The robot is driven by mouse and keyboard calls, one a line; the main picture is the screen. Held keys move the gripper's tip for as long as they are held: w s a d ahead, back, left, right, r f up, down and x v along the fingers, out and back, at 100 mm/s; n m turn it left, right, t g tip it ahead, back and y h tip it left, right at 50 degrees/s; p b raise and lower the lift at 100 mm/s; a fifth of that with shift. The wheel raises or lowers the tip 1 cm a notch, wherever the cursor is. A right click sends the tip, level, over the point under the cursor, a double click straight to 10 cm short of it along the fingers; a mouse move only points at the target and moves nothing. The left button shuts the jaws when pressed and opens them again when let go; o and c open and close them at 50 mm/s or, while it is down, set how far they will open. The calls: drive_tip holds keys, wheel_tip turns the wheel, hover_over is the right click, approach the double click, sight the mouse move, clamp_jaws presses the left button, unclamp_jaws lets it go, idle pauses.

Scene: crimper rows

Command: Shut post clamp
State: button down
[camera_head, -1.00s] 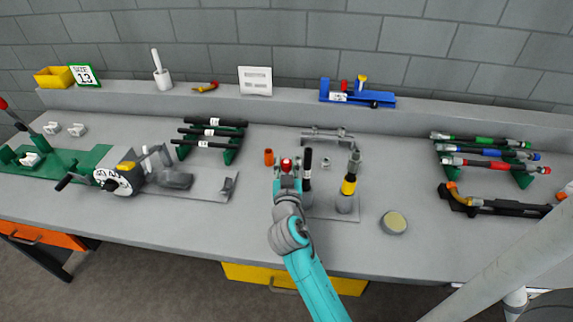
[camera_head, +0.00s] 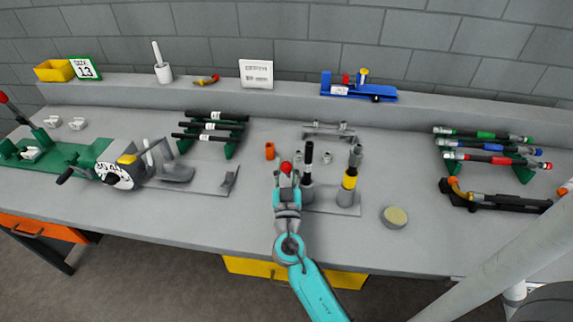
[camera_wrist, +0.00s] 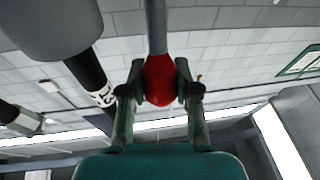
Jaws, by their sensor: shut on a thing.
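My gripper (camera_head: 286,179) is shut on a red knob (camera_head: 286,168) at the centre of the bench. In the wrist view the red knob (camera_wrist: 161,80) sits between both fingertips, at the end of a grey rod (camera_wrist: 156,25). The rod appears to be the post clamp's lever; the clamp body is largely hidden behind my gripper in the head view. Right beside it stands a grey post with a black tube (camera_head: 309,155) in it. The black tube with a white label (camera_wrist: 97,82) passes close to my left finger in the wrist view.
A post with a yellow band (camera_head: 348,186) stands on the same plate, to the right. A small orange cup (camera_head: 270,151) is behind my gripper. A round tin (camera_head: 395,217) lies farther right. A crimper with a dial (camera_head: 115,172) is at left. The bench front is clear.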

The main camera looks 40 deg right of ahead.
drive_tip(key=shift+f, duration=0.1)
drive_tip(key=c, duration=1.1)
unclamp_jaws()
drive_tip(key=shift+s, duration=0.1)
drive_tip(key=shift+s+a+f, duration=0.15)
drive_tip(key=shift+s+a, duration=0.25)
drive_tip(key=s+a, duration=0.8)
drive_tip(key=shift+s, duration=0.4)
drive_tip(key=shift+a, duration=0.1)
